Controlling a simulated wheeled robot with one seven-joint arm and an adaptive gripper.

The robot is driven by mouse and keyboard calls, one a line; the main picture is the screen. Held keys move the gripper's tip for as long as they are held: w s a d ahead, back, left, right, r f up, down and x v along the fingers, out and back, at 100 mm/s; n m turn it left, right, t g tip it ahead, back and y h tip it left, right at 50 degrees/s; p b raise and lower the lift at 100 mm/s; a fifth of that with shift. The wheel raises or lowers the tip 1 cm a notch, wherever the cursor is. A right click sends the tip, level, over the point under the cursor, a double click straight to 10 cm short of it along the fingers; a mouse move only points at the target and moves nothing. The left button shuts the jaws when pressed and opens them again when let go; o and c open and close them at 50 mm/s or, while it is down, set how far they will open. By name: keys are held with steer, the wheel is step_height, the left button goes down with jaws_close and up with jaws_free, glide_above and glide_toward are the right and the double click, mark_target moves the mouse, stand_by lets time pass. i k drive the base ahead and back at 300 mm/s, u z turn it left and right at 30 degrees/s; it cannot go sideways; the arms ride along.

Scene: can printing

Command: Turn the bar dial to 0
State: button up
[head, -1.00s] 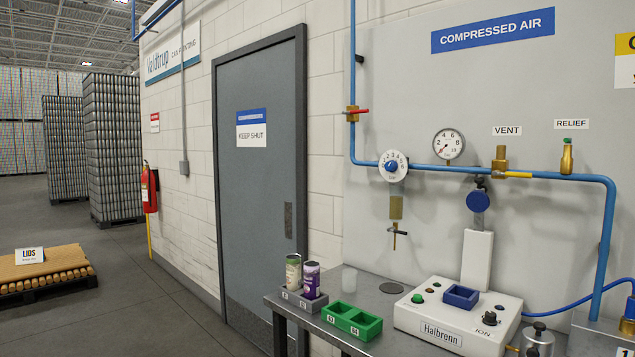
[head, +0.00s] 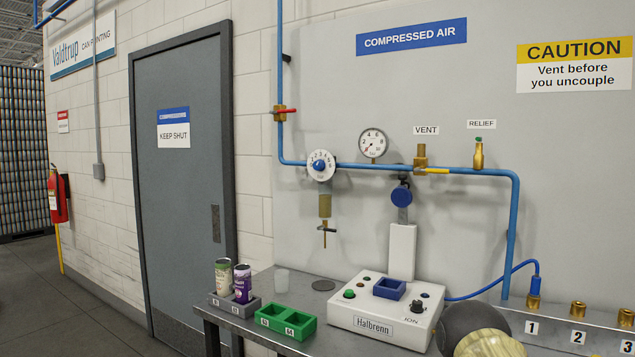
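The bar dial (head: 321,166) is a round white disc with dark numbers and a blue centre knob. It sits on the blue pipe in the head view, left of the pressure gauge. Its numbers are too small to tell which one it is set to. My gripper is not in view.
A bench below the pipe holds a white Halbrenn machine (head: 378,311), a green tray (head: 285,322) and a grey holder (head: 235,306) with two cans. Rounded dark and pale shapes cover the bench's front right. A red-handled valve (head: 282,112) is up left.

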mark_target(319, 165)
steer(key=z, duration=0.85)
steer(key=i, duration=0.65)
steer(key=u, duration=1.25)
